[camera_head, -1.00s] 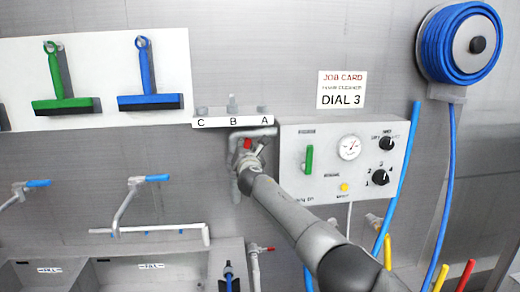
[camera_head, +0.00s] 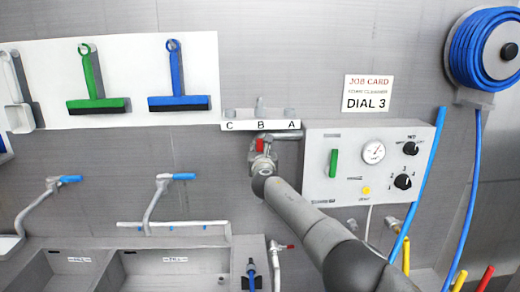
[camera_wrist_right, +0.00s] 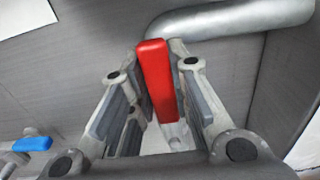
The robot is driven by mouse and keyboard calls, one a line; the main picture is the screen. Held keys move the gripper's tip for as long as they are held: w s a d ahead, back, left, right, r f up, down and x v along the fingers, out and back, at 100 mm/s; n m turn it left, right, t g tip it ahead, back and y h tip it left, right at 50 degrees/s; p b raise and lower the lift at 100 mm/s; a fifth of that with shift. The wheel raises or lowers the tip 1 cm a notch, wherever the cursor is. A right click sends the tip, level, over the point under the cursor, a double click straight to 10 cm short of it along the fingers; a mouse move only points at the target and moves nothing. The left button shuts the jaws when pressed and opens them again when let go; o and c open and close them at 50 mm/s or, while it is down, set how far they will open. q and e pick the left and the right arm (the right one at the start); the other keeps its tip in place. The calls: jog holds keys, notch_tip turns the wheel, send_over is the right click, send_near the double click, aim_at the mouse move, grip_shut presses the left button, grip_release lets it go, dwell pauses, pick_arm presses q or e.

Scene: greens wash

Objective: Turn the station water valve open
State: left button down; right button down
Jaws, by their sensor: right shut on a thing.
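The station water valve has a red lever handle (camera_wrist_right: 157,80), which stands between the fingers of my right gripper (camera_wrist_right: 160,105) in the right wrist view. The right gripper (camera_head: 262,155) is shut on this handle. In the head view a small red part of the handle (camera_head: 260,146) shows just above the gripper, under the C-B-A rack. A grey pipe (camera_wrist_right: 230,20) runs behind the handle in the wrist view. The gripper and arm hide most of the valve body in the head view. My left gripper is not in view.
The control panel (camera_head: 320,190) with a green handle, gauge and black dials is close to the right of my right gripper. The labelled rack (camera_head: 240,126) is just above it. Sinks with blue-handled taps (camera_head: 160,190) are at lower left. A blue hose reel (camera_head: 490,48) hangs at upper right.

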jog(key=shift+f, duration=0.2)
jog(key=c, duration=1.3)
grip_release()
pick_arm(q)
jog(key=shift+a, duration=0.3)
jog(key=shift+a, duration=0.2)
pick_arm(e)
jog(key=shift+r, duration=0.1)
jog(key=shift+a, duration=0.15)
jog(key=shift+s+a+f, duration=0.2)
jog(key=shift+s+f, duration=0.05)
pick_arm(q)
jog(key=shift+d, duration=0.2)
pick_arm(e)
jog(key=shift+s+d+r, duration=0.1)
jog(key=shift+s+d, duration=0.1)
jog(key=shift+s, duration=1.55)
jog(key=shift+s+d+r, duration=0.1)
jog(key=shift+s+d, duration=0.1)
jog(key=shift+s, duration=1.55)
